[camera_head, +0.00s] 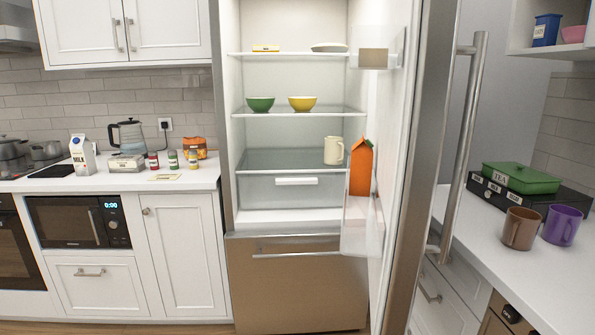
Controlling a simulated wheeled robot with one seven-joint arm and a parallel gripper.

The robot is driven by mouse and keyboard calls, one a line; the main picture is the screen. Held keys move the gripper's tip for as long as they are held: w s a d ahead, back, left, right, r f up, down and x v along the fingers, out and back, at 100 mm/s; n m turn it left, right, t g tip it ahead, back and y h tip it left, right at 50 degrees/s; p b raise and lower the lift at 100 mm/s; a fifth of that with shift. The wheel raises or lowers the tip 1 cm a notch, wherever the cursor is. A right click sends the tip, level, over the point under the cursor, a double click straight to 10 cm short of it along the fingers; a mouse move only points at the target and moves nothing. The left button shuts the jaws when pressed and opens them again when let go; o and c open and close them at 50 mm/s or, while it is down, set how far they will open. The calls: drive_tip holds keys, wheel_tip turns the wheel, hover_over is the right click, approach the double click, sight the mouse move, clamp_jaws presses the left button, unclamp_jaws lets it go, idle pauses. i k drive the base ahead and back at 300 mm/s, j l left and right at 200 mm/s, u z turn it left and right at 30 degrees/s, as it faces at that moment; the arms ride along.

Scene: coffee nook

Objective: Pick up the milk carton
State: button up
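A white milk carton (84,156) with a blue top and dark "MILK" lettering stands upright on the left counter, near its front edge. It is in front of the backsplash and to the left of the kettle. An orange carton (361,168) with a green top stands in the door shelf of the open fridge; no label can be read on it. My gripper is not in view.
The left counter (195,176) also holds a kettle (130,136), several small jars and pots. The open fridge door (420,170) stands out between the fridge and the right counter, where two mugs (522,228) sit. The floor shows only as a thin strip.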

sight(81, 149)
drive_tip(key=i+j, duration=0.85)
drive_tip(key=j, duration=0.25)
drive_tip(key=i+j+z, duration=0.1)
drive_tip(key=i+j, duration=0.35)
drive_tip(key=i+j+z, duration=0.1)
drive_tip(key=i+j, duration=0.95)
drive_tip(key=j, duration=0.3)
drive_tip(key=i+j, duration=0.1)
drive_tip(key=j, duration=0.3)
drive_tip(key=i+j, duration=0.1)
drive_tip(key=j, duration=0.25)
